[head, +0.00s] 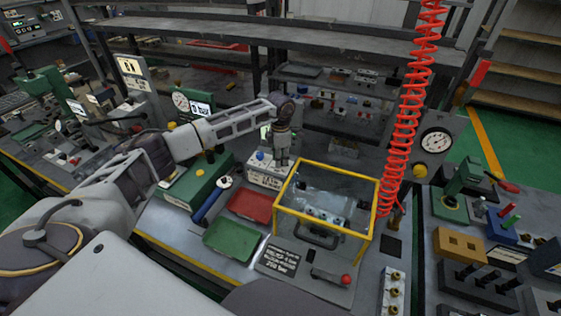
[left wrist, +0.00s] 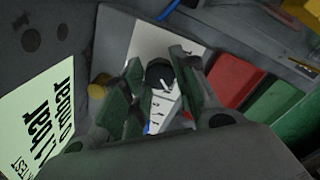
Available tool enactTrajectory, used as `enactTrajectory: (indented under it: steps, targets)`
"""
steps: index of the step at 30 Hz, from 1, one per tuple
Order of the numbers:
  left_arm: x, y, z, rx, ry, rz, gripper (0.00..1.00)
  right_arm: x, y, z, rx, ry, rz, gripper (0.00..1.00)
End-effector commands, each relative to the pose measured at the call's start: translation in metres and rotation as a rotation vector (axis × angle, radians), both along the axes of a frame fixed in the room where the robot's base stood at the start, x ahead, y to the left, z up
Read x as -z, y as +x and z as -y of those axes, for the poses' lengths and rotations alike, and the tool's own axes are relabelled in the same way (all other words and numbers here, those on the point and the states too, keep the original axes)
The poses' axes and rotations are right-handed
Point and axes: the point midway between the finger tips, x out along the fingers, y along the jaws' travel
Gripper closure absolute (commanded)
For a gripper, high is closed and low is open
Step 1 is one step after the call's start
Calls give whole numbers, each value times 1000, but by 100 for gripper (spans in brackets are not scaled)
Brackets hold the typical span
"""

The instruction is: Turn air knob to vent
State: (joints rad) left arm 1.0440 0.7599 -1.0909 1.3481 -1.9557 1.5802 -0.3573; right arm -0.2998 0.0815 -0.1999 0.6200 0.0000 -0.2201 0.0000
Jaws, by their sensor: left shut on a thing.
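My left gripper (head: 281,163) points down onto a white valve block (head: 266,178) on the bench in the head view. In the left wrist view, its two fingers (left wrist: 162,98) stand on either side of a dark round knob (left wrist: 159,74) and are shut on it. A white pointed part with small dark marks (left wrist: 166,108) shows between the fingers. A blue knob (head: 261,155) sits on the block just left of the gripper. The gripper hides much of the block's right part, and I cannot read where the knob points. My right gripper is not in view.
A yellow-framed clear guard (head: 328,170) stands right of the block. A red tray (head: 249,206) and a green tray (head: 231,239) lie in front. A red coiled hose (head: 408,110) hangs at the right. A lit display (left wrist: 42,125) is close in the wrist view.

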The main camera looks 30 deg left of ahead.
Motion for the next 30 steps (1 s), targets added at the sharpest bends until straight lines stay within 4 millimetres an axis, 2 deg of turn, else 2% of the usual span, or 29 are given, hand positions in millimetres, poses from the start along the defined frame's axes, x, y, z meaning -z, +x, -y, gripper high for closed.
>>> enactTrajectory:
  steps: [9, 22, 23, 28, 30]
  targets:
    - [-1, 1, -1, 104, 0, 2, 96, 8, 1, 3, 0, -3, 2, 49]
    - [-1, 1, -1, 115, 0, 2, 96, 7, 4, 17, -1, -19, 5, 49]
    - [-1, 1, -1, 115, 0, 2, 70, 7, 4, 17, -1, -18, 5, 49]
    - [-1, 1, -1, 114, 0, 2, 49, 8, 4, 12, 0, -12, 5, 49]
    - [-1, 0, 0, 114, 0, 1, 49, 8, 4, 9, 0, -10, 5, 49]
